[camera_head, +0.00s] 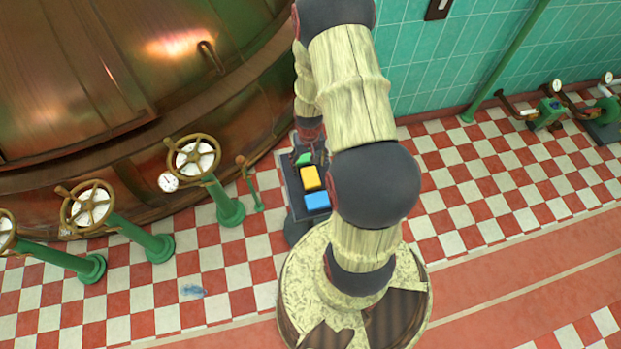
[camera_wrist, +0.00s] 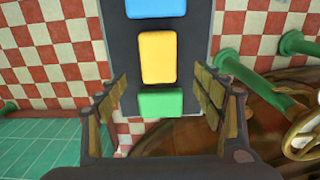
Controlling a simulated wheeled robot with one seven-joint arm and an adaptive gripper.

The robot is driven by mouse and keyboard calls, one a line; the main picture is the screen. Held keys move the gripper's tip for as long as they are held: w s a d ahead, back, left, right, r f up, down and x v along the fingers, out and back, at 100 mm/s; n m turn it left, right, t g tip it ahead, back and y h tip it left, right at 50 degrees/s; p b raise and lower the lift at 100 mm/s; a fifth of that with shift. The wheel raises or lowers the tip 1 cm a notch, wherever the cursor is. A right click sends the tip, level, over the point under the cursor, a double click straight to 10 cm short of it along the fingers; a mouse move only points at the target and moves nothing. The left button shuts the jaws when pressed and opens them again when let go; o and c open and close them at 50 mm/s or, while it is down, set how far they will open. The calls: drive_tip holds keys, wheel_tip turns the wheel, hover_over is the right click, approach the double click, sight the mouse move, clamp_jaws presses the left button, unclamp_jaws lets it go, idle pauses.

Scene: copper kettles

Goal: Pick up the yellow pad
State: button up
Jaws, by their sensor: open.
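The yellow pad (camera_wrist: 158,57) lies on a dark stand (camera_wrist: 198,38), between a blue pad (camera_wrist: 156,8) and a green pad (camera_wrist: 160,102). In the head view the yellow pad (camera_head: 310,178) shows just left of my arm, with the blue pad (camera_head: 317,201) below it and part of the green pad (camera_head: 304,158) above it. My gripper (camera_wrist: 162,88) is open and empty. In the wrist view its fingers stand to either side of the row, with the green pad nearest between them. In the head view my gripper is mostly hidden by my arm.
Green valve pedestals with handwheels (camera_head: 194,157) stand left of the stand, before a large copper kettle (camera_head: 110,80). A handwheel (camera_wrist: 305,132) also shows at the wrist view's right. Checkered floor (camera_head: 480,180) is open to the right.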

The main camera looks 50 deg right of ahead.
sight(310, 175)
wheel_tip(310, 175, down, 8)
drive_tip(key=b, duration=0.3)
drive_tip(key=shift+s+d+r, duration=0.1)
drive_tip(key=shift+s+r, duration=0.05)
drive_tip(key=c, duration=1.1)
drive_tip(key=shift+c, duration=0.7)
drive_tip(key=shift+r, duration=0.1)
